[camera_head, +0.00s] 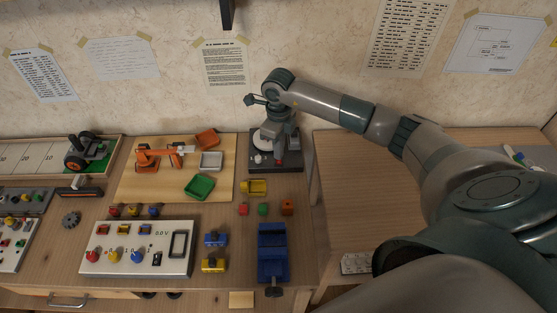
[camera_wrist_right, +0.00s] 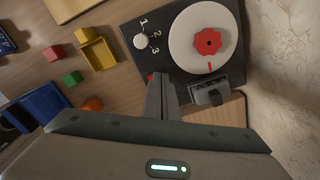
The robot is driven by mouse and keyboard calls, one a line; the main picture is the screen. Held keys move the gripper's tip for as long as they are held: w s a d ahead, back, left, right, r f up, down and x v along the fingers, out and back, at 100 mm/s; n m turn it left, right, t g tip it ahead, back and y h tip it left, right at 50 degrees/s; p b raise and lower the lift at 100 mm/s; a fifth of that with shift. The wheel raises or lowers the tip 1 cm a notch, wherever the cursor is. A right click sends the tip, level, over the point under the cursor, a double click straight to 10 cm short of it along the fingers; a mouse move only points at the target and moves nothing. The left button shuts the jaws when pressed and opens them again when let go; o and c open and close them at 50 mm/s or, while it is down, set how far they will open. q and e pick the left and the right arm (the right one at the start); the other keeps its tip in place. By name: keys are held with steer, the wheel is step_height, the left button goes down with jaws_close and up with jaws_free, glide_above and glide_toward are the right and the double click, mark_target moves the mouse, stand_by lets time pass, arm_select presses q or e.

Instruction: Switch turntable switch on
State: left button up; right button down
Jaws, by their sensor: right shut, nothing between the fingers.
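The turntable (camera_head: 259,159) sits at the right edge of the main table, partly hidden by my right arm in the head view. The right wrist view shows its dark base (camera_wrist_right: 187,75), white platter (camera_wrist_right: 184,50) with a red knob (camera_wrist_right: 208,41), and white dial (camera_wrist_right: 141,41) marked 1, 2, 3. A dark block (camera_wrist_right: 210,92) sits at the base's edge. A small red part (camera_wrist_right: 151,76) shows beside the fingers. My right gripper (camera_wrist_right: 162,78) is shut and empty, its tips over the base's edge near the red part. Contact cannot be told. My left gripper is not in view.
A yellow bin (camera_head: 254,187), small coloured blocks (camera_head: 263,209) and a blue vise (camera_head: 273,250) lie in front of the turntable. A wooden board (camera_head: 150,183) with a toy robot arm and trays is to its left. A control panel (camera_head: 137,258) stands nearer. The right-hand table is mostly clear.

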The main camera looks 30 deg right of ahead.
steer(key=shift+s+f, duration=0.1)
steer(key=shift+f, duration=0.25)
steer(key=shift+r, duration=0.1)
steer(key=shift+r+p, duration=0.3)
steer(key=shift+r, duration=0.35)
steer(key=shift+r+p, duration=1.35)
steer(key=shift+r, duration=1.45)
steer(key=shift+f, duration=0.1)
